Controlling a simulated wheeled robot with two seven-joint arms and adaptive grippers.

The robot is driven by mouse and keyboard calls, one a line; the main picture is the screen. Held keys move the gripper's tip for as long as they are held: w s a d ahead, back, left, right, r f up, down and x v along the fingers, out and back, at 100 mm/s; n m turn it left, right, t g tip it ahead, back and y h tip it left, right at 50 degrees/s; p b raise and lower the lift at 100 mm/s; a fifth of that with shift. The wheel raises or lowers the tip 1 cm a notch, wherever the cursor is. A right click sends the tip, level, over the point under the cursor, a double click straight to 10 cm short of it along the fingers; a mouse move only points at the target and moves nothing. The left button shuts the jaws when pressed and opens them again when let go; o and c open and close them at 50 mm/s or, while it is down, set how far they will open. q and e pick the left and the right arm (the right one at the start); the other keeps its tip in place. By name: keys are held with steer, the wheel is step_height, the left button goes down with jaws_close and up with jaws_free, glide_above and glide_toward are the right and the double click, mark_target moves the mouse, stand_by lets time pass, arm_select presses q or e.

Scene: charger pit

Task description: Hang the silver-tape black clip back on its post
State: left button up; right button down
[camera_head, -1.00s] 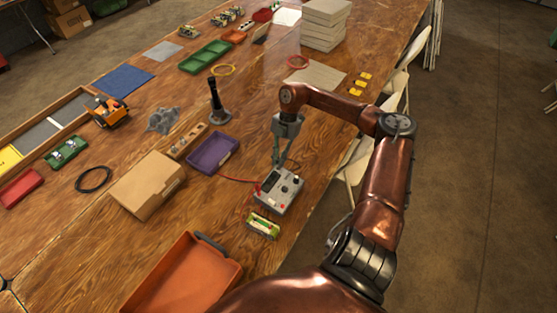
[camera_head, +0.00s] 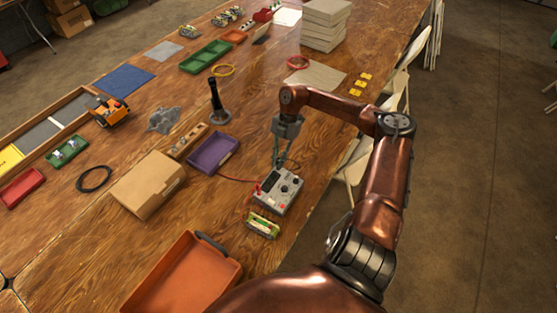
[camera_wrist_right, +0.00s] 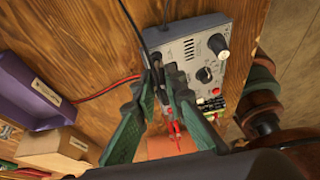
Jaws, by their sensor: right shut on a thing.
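The grey charger box (camera_head: 286,196) with knobs stands near the right table edge; it fills the top middle of the right wrist view (camera_wrist_right: 204,46). My right gripper (camera_head: 278,162) is over its far edge, pointing down. In the right wrist view its green fingers (camera_wrist_right: 161,80) are shut on a dark clip (camera_wrist_right: 157,68), with a black lead running up from it. The silver tape and the post are too small or hidden to make out. A red clip (camera_wrist_right: 174,122) lies just beyond the fingers, at the box's edge. My left gripper is out of view.
A green battery pack (camera_head: 263,224) sits beside the box. A red lead (camera_head: 236,180) runs past the purple tray (camera_head: 213,137). A cardboard box (camera_head: 147,186) and an orange tray (camera_head: 184,277) stand to the left. A dark stand (camera_head: 218,112) is behind.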

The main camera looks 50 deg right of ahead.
mark_target(278, 158)
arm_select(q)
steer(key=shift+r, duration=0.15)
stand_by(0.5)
arm_select(e)
steer(key=c, duration=1.9)
jaws_free()
steer(key=shift+o, duration=1.1)
steer(key=shift+r, duration=0.1)
arm_select(q)
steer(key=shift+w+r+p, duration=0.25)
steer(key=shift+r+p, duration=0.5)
steer(key=shift+p, duration=0.05)
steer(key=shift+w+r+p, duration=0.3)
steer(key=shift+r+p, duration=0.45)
steer(key=shift+p, duration=0.05)
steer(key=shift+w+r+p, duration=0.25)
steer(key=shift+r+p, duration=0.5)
steer(key=shift+p, duration=0.05)
arm_select(e)
steer(key=shift+r, duration=3.65)
